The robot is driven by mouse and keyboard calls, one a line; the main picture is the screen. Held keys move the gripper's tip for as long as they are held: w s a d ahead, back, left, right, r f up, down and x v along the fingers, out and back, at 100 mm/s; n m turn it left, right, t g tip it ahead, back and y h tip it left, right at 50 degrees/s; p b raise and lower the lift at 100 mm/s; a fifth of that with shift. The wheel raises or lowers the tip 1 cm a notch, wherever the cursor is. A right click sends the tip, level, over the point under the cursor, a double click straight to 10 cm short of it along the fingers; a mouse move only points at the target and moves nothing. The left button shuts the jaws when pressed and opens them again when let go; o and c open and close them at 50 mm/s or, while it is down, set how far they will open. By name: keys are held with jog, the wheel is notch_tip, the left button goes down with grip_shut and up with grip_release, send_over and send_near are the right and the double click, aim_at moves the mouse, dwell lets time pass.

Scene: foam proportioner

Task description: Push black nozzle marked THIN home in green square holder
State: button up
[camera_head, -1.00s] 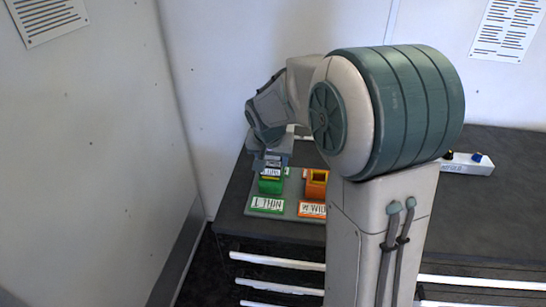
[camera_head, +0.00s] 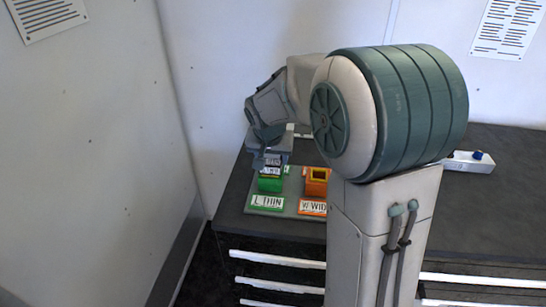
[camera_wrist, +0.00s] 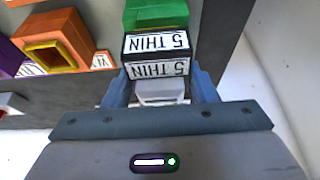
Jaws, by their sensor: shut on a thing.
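The black nozzle (camera_wrist: 127,57) carries white THIN labels in the wrist view. Its dark body also shows small in the head view (camera_head: 271,165). My gripper (camera_wrist: 161,90) is shut on the nozzle, with one blue-grey finger on each side. The green square holder (camera_wrist: 157,14) is directly beyond the nozzle in the wrist view and below it in the head view (camera_head: 270,185). The nozzle lines up with the holder and appears to meet its mouth. How deep it sits inside is hidden.
An orange square holder (camera_head: 316,182) with an open mouth stands just right of the green one on the same grey plate. Label plates lie in front of both. A white box with a blue knob (camera_head: 469,162) is farther right on the dark bench. A wall closes the left.

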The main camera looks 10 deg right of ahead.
jog(key=shift+f+b, duration=0.55)
dwell(0.4)
jog(key=o, duration=1.4)
jog(key=shift+r, duration=0.15)
jog(key=shift+r+p, duration=1.8)
jog(key=shift+r, duration=1.15)
